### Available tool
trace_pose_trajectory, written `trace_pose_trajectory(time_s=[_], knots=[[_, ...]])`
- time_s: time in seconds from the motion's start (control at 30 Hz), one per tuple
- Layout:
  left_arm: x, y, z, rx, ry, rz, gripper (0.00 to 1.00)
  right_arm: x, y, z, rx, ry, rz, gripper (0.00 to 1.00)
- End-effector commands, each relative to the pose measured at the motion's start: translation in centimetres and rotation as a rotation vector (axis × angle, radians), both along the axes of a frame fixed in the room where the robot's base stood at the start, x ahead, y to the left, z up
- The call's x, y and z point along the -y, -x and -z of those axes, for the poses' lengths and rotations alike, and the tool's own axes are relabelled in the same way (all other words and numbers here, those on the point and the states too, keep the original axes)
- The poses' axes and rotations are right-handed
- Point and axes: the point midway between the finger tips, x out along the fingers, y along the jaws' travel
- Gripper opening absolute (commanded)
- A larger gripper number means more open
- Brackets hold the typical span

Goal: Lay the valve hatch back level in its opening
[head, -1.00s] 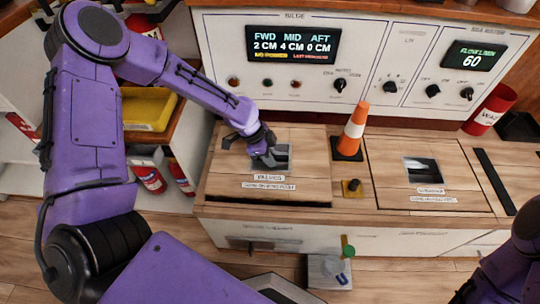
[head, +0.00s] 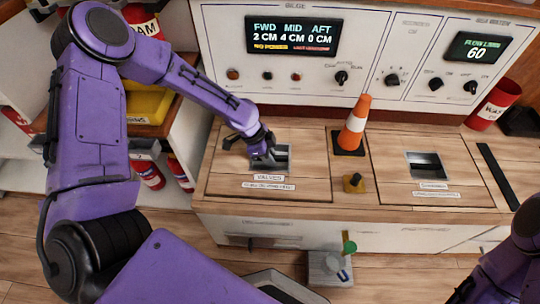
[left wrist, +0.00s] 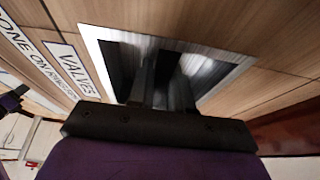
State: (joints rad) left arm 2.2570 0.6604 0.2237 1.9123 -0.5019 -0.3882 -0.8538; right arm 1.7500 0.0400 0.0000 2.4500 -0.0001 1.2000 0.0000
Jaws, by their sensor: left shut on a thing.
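The valve hatch (head: 305,181) is a wooden panel labelled VALVES on the left part of the bench top. It looks level with the surrounding bench, with only a thin dark line along its front edge. My left gripper (head: 272,160) reaches down into the hatch's metal-framed recessed pull and is shut on it. In the left wrist view, the fingers (left wrist: 164,85) go into the metal recess (left wrist: 225,70) beside the VALVES label; their tips and the grip inside are hidden. Part of my right arm shows at the lower right, without its fingers.
The control panel (head: 300,88) rises behind. A red bin (head: 492,107) stands at right.

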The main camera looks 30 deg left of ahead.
Motion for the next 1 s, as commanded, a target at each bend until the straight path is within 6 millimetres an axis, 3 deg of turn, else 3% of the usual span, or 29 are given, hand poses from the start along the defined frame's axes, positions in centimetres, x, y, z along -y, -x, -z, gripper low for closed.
trace_pose_trajectory(time_s=[0.27,0.3,0.37,0.67,0.77,1.0], knots=[[0.1,-0.2,0.7,0.004,0.001,0.000,0.00,0.0,0.0,0.5,0.000,0.000,0.000,0.00],[0.1,-0.2,0.6,0.004,0.001,0.000,0.33,0.0,0.0,0.4,0.000,0.000,0.000,0.00],[0.0,-0.1,0.6,0.004,0.000,0.000,0.49,0.0,0.0,0.4,0.000,0.000,0.000,0.00],[-0.1,0.1,0.6,-0.002,0.000,-0.001,0.49,0.0,0.0,0.3,0.000,0.000,0.000,0.00],[-0.5,0.1,-0.9,0.003,0.000,-0.002,0.49,0.0,0.0,-0.5,0.000,0.000,0.000,0.00],[-2.5,1.1,-6.5,0.003,0.002,-0.003,0.49,0.0,0.0,-3.1,0.000,0.000,0.000,0.00]])
